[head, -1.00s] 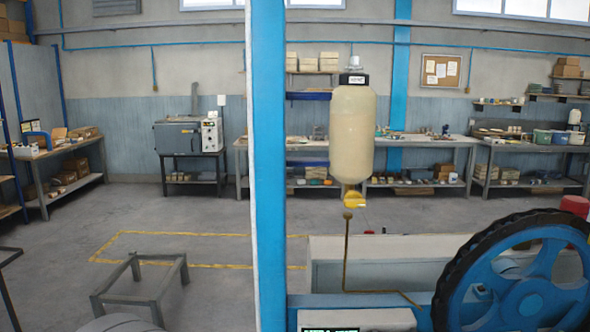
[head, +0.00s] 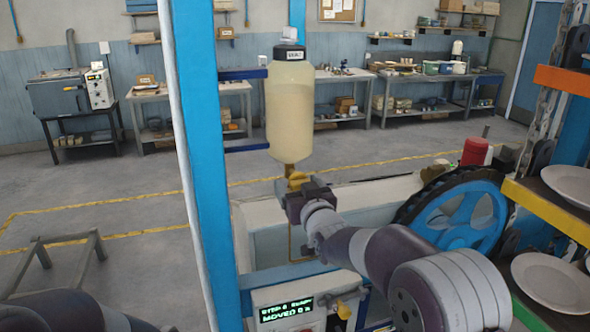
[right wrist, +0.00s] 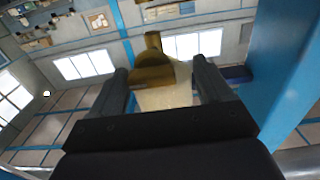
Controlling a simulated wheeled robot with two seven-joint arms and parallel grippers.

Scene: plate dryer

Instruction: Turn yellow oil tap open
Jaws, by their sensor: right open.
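The yellow oil tap (head: 296,178) sits under the tall cream oil bottle (head: 290,105), which hangs beside the blue post. My right gripper (head: 303,188) is at the tap in the head view, its jaws just below and in front, partly hiding it. In the right wrist view the tap (right wrist: 153,72) lies between the two spread fingers, with a gap on either side. The bottle (right wrist: 165,98) shows behind it. The right gripper is open and holds nothing. My left gripper is not in view; only part of my left arm shows at the bottom left.
A blue post (head: 208,150) stands close left of the bottle. A blue wheel with a black rim (head: 455,215) is to the right, by a rack with plates (head: 555,282). A lit display panel (head: 287,311) is below. Open floor lies to the left.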

